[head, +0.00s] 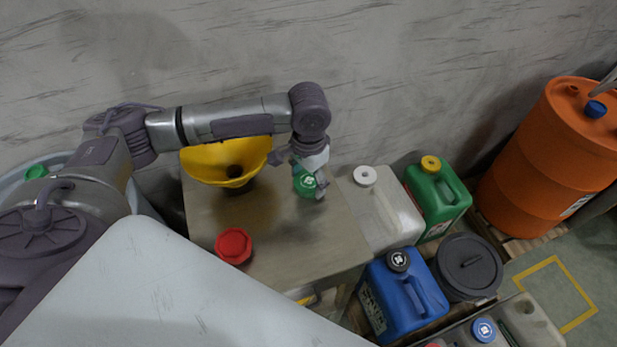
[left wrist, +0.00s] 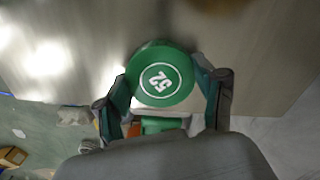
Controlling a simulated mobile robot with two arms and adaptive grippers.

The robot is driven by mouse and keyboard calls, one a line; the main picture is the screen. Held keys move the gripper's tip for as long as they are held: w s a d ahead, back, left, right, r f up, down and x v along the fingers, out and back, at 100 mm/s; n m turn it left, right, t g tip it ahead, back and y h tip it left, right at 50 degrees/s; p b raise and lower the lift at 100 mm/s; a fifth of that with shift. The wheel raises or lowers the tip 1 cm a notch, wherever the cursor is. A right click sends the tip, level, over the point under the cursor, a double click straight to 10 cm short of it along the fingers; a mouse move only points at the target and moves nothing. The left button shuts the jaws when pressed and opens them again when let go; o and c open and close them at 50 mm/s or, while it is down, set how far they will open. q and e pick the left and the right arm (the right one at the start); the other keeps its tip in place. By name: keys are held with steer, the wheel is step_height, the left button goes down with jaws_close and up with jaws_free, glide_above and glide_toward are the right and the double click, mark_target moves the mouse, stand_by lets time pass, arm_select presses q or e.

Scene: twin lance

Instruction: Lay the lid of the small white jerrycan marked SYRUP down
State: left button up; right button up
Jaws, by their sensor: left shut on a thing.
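My left gripper (head: 310,180) is shut on a green lid (head: 304,184), over the right part of a metal-topped table (head: 290,240). I cannot tell whether the lid touches the tabletop. A pale jerrycan (head: 540,328) at the bottom right shows a dark spot on top and no clear cap. No SYRUP marking is readable. My right gripper is not in view.
A yellow funnel (head: 222,160) and a red cap (head: 233,245) are on the table. Right of it stand a pale jerrycan with a white cap (head: 385,215), a green one (head: 437,198), a blue one (head: 405,300) and an orange drum (head: 550,150). The middle tabletop is clear.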

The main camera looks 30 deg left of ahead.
mark_target(309, 181)
arm_select(q)
steer(key=o, duration=1.1)
steer(key=shift+f, duration=0.1)
steer(key=shift+o, duration=0.8)
step_height(309, 181, up, 12)
steer(key=p, duration=0.1)
